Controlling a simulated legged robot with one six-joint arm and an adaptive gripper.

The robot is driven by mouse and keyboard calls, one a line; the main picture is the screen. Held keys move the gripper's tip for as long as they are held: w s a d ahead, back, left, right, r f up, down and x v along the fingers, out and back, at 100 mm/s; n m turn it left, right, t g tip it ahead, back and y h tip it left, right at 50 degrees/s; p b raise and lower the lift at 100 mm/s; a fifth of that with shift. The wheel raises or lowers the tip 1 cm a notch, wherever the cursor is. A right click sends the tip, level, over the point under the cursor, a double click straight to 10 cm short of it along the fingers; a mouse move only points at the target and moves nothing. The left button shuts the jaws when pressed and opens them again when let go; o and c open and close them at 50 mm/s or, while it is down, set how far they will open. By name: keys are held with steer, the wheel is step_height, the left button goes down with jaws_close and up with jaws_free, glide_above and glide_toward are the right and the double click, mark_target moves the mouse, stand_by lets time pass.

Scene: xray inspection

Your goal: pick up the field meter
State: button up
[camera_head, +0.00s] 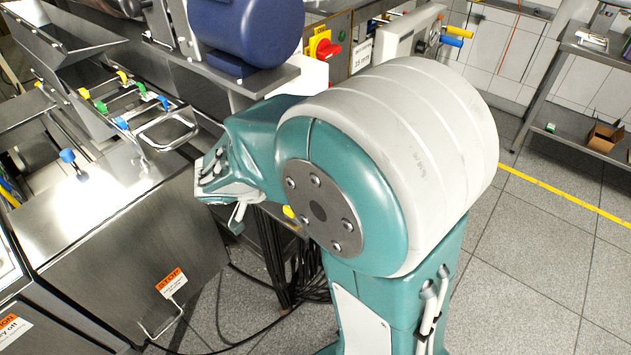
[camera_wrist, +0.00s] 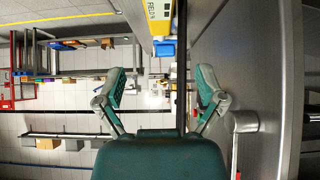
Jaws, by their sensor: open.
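A yellow object with a white label starting "FIEL" (camera_wrist: 160,12), seemingly the field meter, shows at the top edge of the wrist view, partly cut off. A blue part (camera_wrist: 166,48) sits just below it in the picture. My gripper (camera_wrist: 161,80) has its two teal and grey fingers spread wide, with nothing between them. The yellow object lies above the fingertips in that picture, apart from them. In the head view my large teal and white arm joint fills the middle, and I cannot pick out the field meter there.
In the head view, a steel machine (camera_head: 130,235) stands at left and a blue motor (camera_head: 247,30) at the top. A red and yellow switch (camera_head: 323,47) is behind my arm. A shelf at right holds a cardboard box (camera_head: 604,137). The floor (camera_head: 540,270) at lower right is clear.

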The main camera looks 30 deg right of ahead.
steer(key=x, duration=0.4)
steer(key=shift+w+a+f, duration=0.15)
steer(key=shift+w+f, duration=0.15)
steer(key=shift+f, duration=0.15)
steer(key=x, duration=0.5)
steer(key=shift+s+d+f, duration=0.15)
steer(key=shift+s+d, duration=0.05)
steer(key=shift+d, duration=0.3)
steer(key=shift+w+d+f, duration=0.1)
steer(key=shift+f, duration=0.15)
steer(key=shift+a, duration=0.2)
steer(key=shift+c, duration=0.3)
steer(key=c, duration=1.1)
steer(key=shift+d, duration=0.1)
jaws_close()
